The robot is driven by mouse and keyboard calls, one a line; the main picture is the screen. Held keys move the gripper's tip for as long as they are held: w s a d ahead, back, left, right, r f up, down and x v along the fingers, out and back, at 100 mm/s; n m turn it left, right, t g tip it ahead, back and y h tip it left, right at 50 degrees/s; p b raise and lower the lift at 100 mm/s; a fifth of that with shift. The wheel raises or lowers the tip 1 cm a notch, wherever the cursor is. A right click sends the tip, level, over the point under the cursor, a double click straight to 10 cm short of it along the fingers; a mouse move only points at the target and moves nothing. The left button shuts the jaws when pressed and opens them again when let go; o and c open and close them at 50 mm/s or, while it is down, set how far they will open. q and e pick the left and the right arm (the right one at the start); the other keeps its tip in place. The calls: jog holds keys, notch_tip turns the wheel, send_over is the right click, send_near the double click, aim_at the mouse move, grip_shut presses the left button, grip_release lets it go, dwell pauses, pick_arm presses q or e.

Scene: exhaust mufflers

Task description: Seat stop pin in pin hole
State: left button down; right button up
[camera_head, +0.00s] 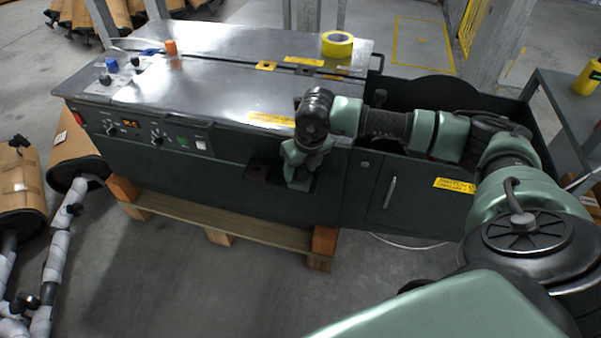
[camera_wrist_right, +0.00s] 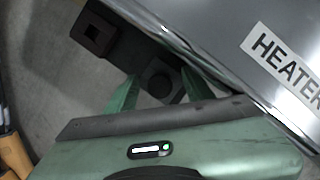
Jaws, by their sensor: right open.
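My right gripper (camera_head: 300,180) is low at the front of the dark machine, pointing down at a small ledge on its front face. In the right wrist view, its two green fingers (camera_wrist_right: 160,95) are spread apart. Between and beyond them is a dark block with a round dark feature (camera_wrist_right: 160,80); I cannot tell if this is the pin hole or the stop pin's top. To its left is a dark block with a square opening (camera_wrist_right: 93,35), also seen in the head view (camera_head: 256,172). I cannot clearly identify the stop pin. My left gripper is out of view.
The machine's metal top (camera_head: 215,80) carries a yellow tape roll (camera_head: 337,44), an orange piece (camera_head: 170,47) and blue-topped pieces at the left. A wooden pallet (camera_head: 215,222) is beneath. Mufflers with wrapped pipes (camera_head: 57,250) stand at the left. The floor in front is clear.

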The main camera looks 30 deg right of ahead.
aim_at(300, 167)
grip_shut()
